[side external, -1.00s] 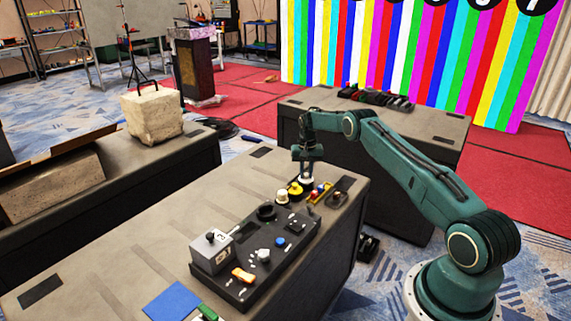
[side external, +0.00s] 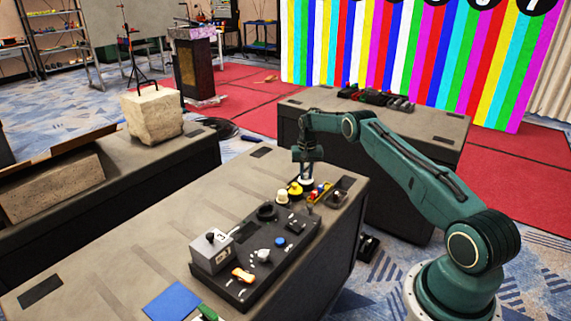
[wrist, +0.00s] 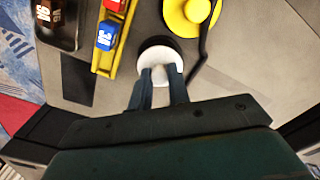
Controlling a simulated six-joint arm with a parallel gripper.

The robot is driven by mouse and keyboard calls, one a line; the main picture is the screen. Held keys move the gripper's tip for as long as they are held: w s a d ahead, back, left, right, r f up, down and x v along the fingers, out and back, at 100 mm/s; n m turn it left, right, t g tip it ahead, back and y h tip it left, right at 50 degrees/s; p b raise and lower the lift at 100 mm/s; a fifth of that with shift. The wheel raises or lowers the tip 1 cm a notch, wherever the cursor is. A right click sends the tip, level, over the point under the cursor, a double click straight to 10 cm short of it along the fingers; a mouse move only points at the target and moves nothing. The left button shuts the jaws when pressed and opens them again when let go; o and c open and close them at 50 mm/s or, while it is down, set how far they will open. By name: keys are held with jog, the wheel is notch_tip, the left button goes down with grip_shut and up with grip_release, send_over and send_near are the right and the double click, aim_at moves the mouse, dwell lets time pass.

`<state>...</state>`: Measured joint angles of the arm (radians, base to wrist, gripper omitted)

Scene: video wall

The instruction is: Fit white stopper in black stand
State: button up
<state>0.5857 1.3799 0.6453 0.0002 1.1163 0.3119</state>
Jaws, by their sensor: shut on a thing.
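The white stopper (wrist: 160,54) is a pale round piece in the wrist view, with my gripper (wrist: 158,74) shut on it. A black round shape (wrist: 153,42), likely the black stand, shows as a dark rim past the stopper's far edge. I cannot tell whether the stopper is seated in it or held just above it. In the side external view my gripper (side external: 308,176) points down low over the far end of the table, where the stopper and stand are too small to make out.
A yellow round piece (wrist: 190,14) with a black bar is close at the right. A yellow tray (wrist: 116,48) with red and blue blocks and a dark tray (wrist: 72,40) lie left. A black board (side external: 252,292) with knobs is nearer the camera on the table (side external: 130,245).

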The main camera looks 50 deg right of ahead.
jog(key=shift+f, duration=0.15)
dwell(0.8)
jog(key=o, duration=1.1)
jog(key=shift+c, duration=0.2)
jog(key=shift+r, duration=4.05)
